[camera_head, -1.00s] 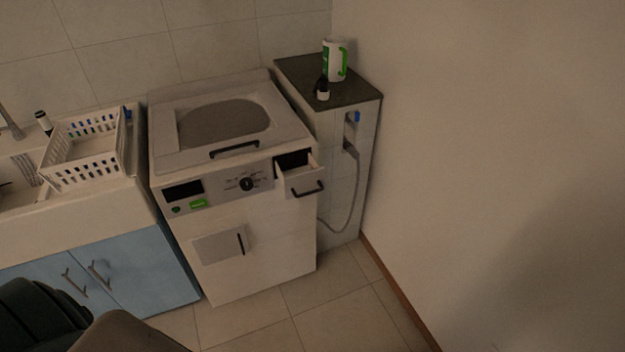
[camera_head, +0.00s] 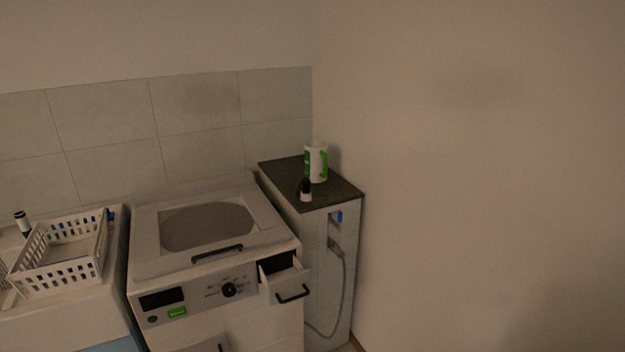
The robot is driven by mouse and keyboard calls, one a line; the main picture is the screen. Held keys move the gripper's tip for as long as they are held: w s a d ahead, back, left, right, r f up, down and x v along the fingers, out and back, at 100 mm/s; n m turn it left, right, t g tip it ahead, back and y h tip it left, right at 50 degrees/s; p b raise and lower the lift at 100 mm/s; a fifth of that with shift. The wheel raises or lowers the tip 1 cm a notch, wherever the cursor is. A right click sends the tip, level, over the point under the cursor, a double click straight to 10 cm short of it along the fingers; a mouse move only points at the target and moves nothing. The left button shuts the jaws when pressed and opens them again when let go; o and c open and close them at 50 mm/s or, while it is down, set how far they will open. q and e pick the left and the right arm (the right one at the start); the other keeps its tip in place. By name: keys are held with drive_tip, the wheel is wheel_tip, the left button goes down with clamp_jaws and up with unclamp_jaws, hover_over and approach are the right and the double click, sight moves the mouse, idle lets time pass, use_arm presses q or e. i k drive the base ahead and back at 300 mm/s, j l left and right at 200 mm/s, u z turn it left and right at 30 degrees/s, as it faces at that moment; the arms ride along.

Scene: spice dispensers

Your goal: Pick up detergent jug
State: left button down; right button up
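The detergent jug (camera_head: 317,163) is white with a green handle on its right side and a green label. It stands upright on the dark top of a narrow cabinet (camera_head: 335,190) in the corner. A small white bottle with a black cap (camera_head: 306,190) stands just in front of it, slightly left. Neither of my grippers is in the head view.
A white washing machine (camera_head: 143,261) stands left of the cabinet, its detergent drawer (camera_head: 282,279) pulled open. A white basket (camera_head: 60,278) sits on the sink counter at far left. Walls close in behind and right of the cabinet.

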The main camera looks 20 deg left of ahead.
sight(315, 151)
drive_tip(key=i+j+z, duration=0.25)
drive_tip(key=i+j, duration=0.45)
